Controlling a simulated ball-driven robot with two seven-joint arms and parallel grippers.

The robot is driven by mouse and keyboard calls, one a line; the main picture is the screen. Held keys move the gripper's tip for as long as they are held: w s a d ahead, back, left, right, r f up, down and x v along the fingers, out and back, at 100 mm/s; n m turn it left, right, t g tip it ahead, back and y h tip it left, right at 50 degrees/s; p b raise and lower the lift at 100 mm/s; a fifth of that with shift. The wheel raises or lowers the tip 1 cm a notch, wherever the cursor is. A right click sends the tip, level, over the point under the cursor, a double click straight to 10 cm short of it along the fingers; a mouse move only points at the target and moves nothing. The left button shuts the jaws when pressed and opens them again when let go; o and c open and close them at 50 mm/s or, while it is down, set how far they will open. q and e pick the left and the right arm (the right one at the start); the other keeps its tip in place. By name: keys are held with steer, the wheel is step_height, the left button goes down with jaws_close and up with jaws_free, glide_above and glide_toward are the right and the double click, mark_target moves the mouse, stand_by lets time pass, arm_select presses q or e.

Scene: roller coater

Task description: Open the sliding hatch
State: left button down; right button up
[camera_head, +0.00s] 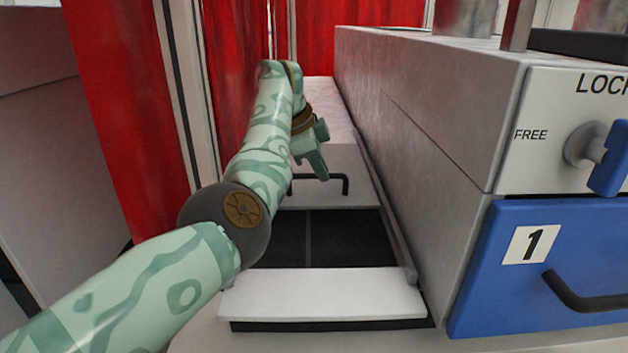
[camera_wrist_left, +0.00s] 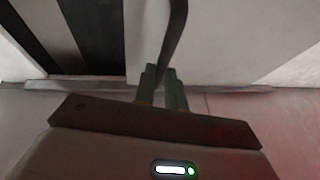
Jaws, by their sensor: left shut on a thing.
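The sliding hatch (camera_head: 353,160) is a pale panel at the far end of a low channel, with a black bar handle (camera_head: 346,184) on it. A dark opening (camera_head: 340,240) lies in front of the hatch, toward me. My left gripper (camera_head: 321,172) is at the handle and hides its middle. In the left wrist view, my gripper fingers (camera_wrist_left: 165,75) are shut on the dark handle bar (camera_wrist_left: 178,32), with the pale hatch panel (camera_wrist_left: 225,40) beside it. My right gripper is not in view.
A pale ledge (camera_head: 320,296) borders the near end of the opening. A tall grey cabinet (camera_head: 420,110) stands close on the right, with a blue drawer (camera_head: 490,245) marked 1 and a blue-handled knob (camera_head: 608,160) by FREE. Red panels (camera_head: 120,90) stand on the left.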

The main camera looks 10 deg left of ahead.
arm_select(q)
steer(key=shift+w+a, duration=0.15)
steer(key=shift+w, duration=0.15)
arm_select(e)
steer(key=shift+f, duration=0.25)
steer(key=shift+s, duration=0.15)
arm_select(q)
steer(key=c, duration=1.5)
jaws_free()
steer(key=shift+o, duration=0.2)
